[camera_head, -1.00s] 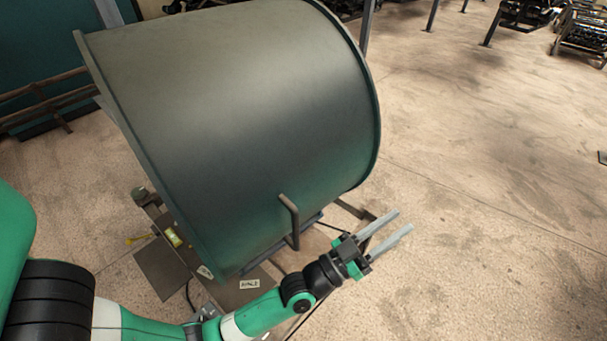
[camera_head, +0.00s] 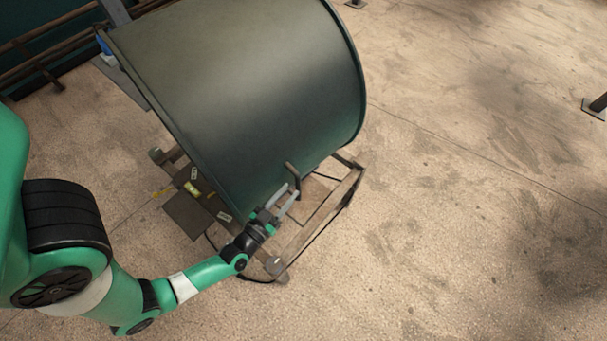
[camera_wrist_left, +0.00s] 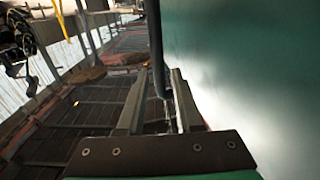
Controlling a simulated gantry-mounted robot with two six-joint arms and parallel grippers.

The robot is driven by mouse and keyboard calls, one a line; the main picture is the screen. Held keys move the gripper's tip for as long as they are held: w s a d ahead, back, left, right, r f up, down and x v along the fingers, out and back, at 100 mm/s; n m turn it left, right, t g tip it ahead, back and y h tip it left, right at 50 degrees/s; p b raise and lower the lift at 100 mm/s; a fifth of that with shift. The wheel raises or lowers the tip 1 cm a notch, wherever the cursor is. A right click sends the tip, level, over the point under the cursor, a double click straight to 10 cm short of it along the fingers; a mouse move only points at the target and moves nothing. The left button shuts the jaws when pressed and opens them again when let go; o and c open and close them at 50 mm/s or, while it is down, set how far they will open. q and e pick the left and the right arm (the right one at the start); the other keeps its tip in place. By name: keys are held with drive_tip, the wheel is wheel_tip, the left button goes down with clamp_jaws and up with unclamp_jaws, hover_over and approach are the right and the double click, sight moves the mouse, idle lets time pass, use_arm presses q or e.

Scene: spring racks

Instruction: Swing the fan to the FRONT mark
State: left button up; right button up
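The fan is a large dark green drum (camera_head: 240,90) on a low metal stand (camera_head: 335,195). A bent bar handle (camera_head: 291,176) sticks out from its lower side, and it shows as a dark upright bar in the left wrist view (camera_wrist_left: 156,45). My left gripper (camera_head: 289,199) is at the handle, low beside the drum. In the left wrist view its two fingers (camera_wrist_left: 158,95) are apart, with the bar's end between them. I cannot tell whether either finger touches it. Small white labels (camera_head: 224,216) sit on the stand; their text is too small to read. My right gripper is out of view.
Brown rails (camera_head: 45,60) stand at the upper left. A dark plate (camera_head: 187,216) and a yellow item (camera_head: 193,190) are at the stand's left side. A post foot (camera_head: 596,107) is at the right edge. The concrete floor to the right is clear.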

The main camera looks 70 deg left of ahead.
use_arm(q)
drive_tip(key=x, duration=0.8)
drive_tip(key=shift+b, duration=0.3)
drive_tip(key=shift+w, duration=0.1)
clamp_jaws()
drive_tip(key=shift+r, duration=0.1)
idle(0.6)
